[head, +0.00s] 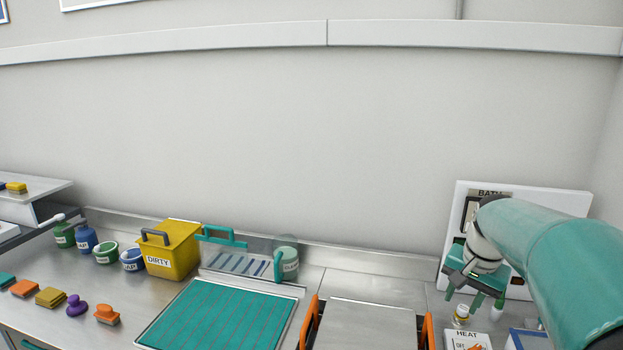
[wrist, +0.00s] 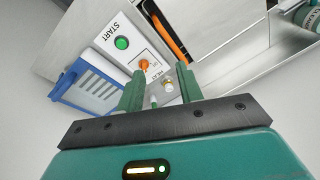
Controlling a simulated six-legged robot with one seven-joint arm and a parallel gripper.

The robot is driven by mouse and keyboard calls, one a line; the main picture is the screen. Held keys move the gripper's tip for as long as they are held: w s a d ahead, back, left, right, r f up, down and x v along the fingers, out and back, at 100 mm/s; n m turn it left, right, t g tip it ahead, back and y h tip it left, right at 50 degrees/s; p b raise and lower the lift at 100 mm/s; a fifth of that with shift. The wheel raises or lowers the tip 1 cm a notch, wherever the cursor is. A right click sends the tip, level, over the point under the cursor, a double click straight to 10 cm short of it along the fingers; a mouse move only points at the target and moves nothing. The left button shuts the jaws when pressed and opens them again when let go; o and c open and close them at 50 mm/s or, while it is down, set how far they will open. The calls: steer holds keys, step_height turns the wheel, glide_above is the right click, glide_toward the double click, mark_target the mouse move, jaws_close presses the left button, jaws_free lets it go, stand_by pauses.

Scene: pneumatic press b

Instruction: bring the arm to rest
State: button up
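My arm reaches in from the right of the head view. My teal gripper (head: 476,298) hangs in front of the white BATH panel (head: 532,198) at the back right, and partly covers it. In the wrist view my gripper (wrist: 160,72) has its two green fingers apart. No object is clearly held between them. A small white-and-green piece (wrist: 154,101) and a brass-coloured knob with a white top (wrist: 168,86) show in the gap, seemingly beyond the fingers.
Below the gripper are a HEAT box (head: 467,341) with an orange switch (wrist: 144,65), a green START button (wrist: 122,43) and a blue rack (wrist: 88,92). A steel plate (head: 366,325) with orange handles, a teal mat (head: 218,316) and a yellow DIRTY bin (head: 172,252) lie left.

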steer(key=s+a+n+t, duration=0.1)
steer(key=s+a+n, duration=0.3)
steer(key=s+a, duration=0.3)
steer(key=s+a+n+t, duration=0.2)
steer(key=s+a, duration=0.6)
steer(key=s, duration=0.6)
steer(key=shift+s+n, duration=0.15)
steer(key=shift+n, duration=0.75)
steer(key=shift+a, duration=0.1)
